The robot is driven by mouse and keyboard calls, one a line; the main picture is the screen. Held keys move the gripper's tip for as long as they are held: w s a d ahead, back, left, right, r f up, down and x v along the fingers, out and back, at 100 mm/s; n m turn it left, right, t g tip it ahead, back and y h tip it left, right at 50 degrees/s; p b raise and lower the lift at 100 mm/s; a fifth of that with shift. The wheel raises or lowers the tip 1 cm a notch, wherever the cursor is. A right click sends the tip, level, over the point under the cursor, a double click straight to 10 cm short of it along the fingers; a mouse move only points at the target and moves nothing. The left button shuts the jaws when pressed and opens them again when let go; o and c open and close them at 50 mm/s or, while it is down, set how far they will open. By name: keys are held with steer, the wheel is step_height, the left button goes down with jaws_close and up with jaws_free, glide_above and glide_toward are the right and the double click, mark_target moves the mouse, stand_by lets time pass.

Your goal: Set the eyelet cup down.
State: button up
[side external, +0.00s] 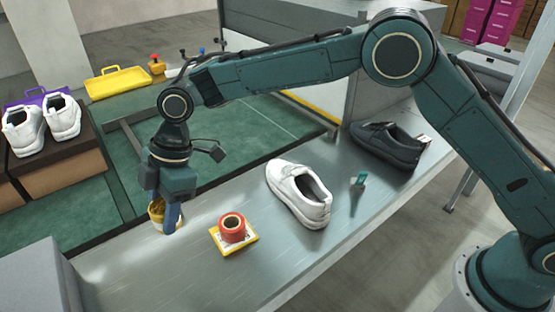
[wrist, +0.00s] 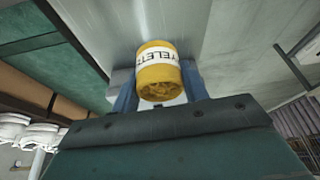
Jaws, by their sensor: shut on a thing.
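The eyelet cup (wrist: 157,72) is a yellow cup with a white band lettered "EYELET" in the wrist view. It also shows in the side external view (side external: 156,212), partly hidden by my gripper. My gripper (side external: 167,218) points down and is shut on the cup. In the wrist view the blue fingers of my gripper (wrist: 158,92) lie on either side of the cup. The cup is at or just above the metal bench (side external: 130,262), near its far edge. I cannot tell whether it touches the surface.
A red roll (side external: 232,228) sits on a yellow-edged card (side external: 234,241) to the right of my gripper. A white shoe (side external: 298,193), a small green-handled tool (side external: 359,181) and a dark shoe (side external: 388,145) lie further right. A grey box (side external: 35,285) stands at lower left. The bench between is bare.

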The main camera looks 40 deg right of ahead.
steer(key=s+a+n, duration=0.1)
steer(key=s+a, duration=0.3)
steer(key=shift+g, duration=0.3)
steer(key=f, duration=1.5)
steer(key=shift+w+d+f, duration=0.1)
steer(key=shift+d+f, duration=0.1)
steer(key=shift+f, duration=0.15)
steer(key=shift+f, duration=2.15)
steer(key=o, duration=1.1)
steer(key=shift+f, duration=0.15)
steer(key=shift+c, duration=0.2)
steer(key=v, duration=1.2)
